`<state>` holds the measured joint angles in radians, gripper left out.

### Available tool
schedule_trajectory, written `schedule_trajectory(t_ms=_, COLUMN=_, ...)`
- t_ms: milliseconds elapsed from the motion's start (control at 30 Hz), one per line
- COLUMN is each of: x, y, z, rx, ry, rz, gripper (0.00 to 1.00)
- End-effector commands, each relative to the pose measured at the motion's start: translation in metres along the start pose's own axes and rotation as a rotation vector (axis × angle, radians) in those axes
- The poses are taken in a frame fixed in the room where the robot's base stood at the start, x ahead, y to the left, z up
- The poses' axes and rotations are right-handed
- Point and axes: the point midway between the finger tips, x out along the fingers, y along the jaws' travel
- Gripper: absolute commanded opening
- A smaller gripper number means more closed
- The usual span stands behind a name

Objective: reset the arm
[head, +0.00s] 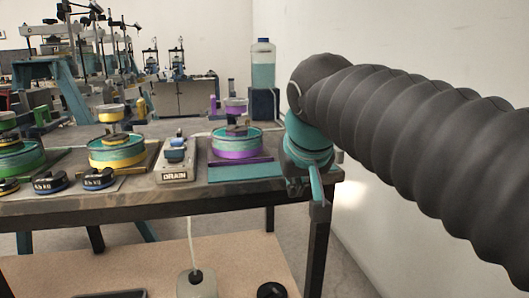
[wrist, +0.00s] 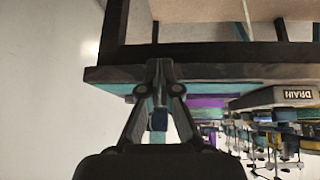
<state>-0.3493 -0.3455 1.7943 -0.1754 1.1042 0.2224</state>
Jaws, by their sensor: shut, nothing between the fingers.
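My arm reaches in from the right of the head view under a dark ribbed sleeve. My gripper (head: 317,188) hangs at the right front corner of the workbench (head: 130,203), with its upper part teal. In the wrist view my gripper (wrist: 158,68) has its fingers drawn together at the tips, with nothing between them. The tips appear in front of the bench edge (wrist: 220,72); I cannot tell whether they touch it. Part of the gripper is hard to make out in the head view.
A grey DRAIN box (head: 174,176), a purple-and-teal round device (head: 236,153) and a yellow-and-teal one (head: 117,152) stand on the bench. Small dark weights (head: 97,180) lie at the front left. A bottle (head: 263,70) stands behind. A white wall (head: 400,50) is at the right.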

Motion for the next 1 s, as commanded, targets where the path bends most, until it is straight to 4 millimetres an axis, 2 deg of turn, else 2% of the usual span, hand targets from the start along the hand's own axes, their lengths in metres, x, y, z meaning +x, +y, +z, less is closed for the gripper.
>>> schedule_trajectory(t_ms=33, x=0.006, y=0.015, z=0.026, rx=0.016, ry=-0.015, rz=0.008, gripper=0.0)
schedule_trajectory(t_ms=100, x=0.015, y=0.03, z=0.059, rx=0.033, ry=-0.034, rz=0.014, gripper=0.0)
schedule_trajectory(t_ms=300, x=0.045, y=0.06, z=0.158, rx=0.089, ry=-0.084, rz=0.027, gripper=0.0)
schedule_trajectory(t_ms=400, x=0.058, y=0.067, z=0.199, rx=0.114, ry=-0.101, rz=0.031, gripper=0.0)
schedule_trajectory(t_ms=500, x=0.068, y=0.07, z=0.228, rx=0.134, ry=-0.112, rz=0.033, gripper=0.0)
schedule_trajectory(t_ms=600, x=0.074, y=0.071, z=0.245, rx=0.145, ry=-0.119, rz=0.035, gripper=0.0)
schedule_trajectory(t_ms=700, x=0.077, y=0.071, z=0.251, rx=0.148, ry=-0.122, rz=0.035, gripper=0.0)
schedule_trajectory(t_ms=1000, x=0.077, y=0.071, z=0.251, rx=0.147, ry=-0.123, rz=0.034, gripper=0.0)
